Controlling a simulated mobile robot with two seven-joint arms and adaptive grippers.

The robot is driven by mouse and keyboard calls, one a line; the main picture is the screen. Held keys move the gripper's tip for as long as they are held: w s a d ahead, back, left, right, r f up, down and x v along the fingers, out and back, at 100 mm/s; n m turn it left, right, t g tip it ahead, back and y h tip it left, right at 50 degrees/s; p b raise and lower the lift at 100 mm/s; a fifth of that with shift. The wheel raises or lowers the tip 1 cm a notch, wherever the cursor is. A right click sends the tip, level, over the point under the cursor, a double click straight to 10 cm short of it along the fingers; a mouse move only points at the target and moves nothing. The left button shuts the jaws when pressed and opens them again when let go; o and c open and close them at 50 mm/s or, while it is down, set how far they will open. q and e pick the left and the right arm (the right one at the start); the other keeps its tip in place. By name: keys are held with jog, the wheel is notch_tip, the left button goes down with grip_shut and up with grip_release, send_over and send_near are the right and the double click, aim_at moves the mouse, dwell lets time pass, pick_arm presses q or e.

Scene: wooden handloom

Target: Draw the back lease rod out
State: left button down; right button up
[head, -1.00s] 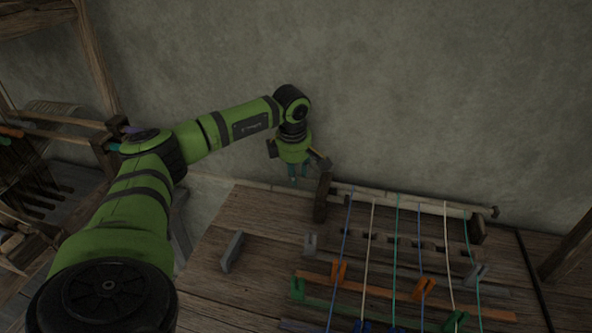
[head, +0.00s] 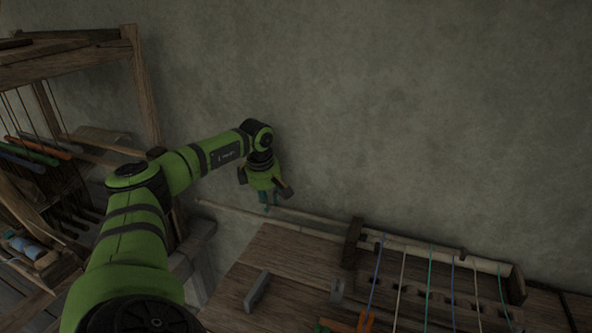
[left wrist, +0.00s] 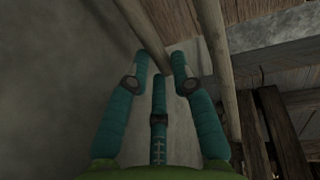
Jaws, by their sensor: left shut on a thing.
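The back lease rod (head: 310,215) is a thin pale rod along the wall side of the small loom frame. It runs from my left gripper rightward past the wooden end block (head: 353,243), and its right end lies short of the right end block (head: 517,284). My left gripper (head: 266,205) is shut on the rod near its left end. In the left wrist view the rod (left wrist: 143,35) comes down between the teal fingers (left wrist: 160,70). My right gripper is not in view.
A second pale rod (head: 230,211) runs in front, reaching left past the table edge. Coloured warp threads (head: 429,275) cross the frame. A grey block (head: 257,290) lies on the wooden table (head: 290,262). A large loom (head: 140,85) stands left; the wall is close behind.

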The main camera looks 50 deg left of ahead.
pick_arm(q)
jog(key=s+a, duration=0.1)
jog(key=a, duration=0.1)
jog(key=s+a, duration=0.2)
jog(key=a, duration=0.1)
jog(key=shift+a, duration=0.35)
jog(key=c, duration=1.1)
grip_release()
jog(key=shift+o, duration=0.2)
jog(key=shift+r, duration=0.15)
notch_tip(320, 180, up, 12)
jog(key=s+d, duration=0.1)
jog(key=s, duration=0.1)
jog(key=shift+f, duration=0.2)
jog(key=shift+s+d, duration=0.1)
grip_shut()
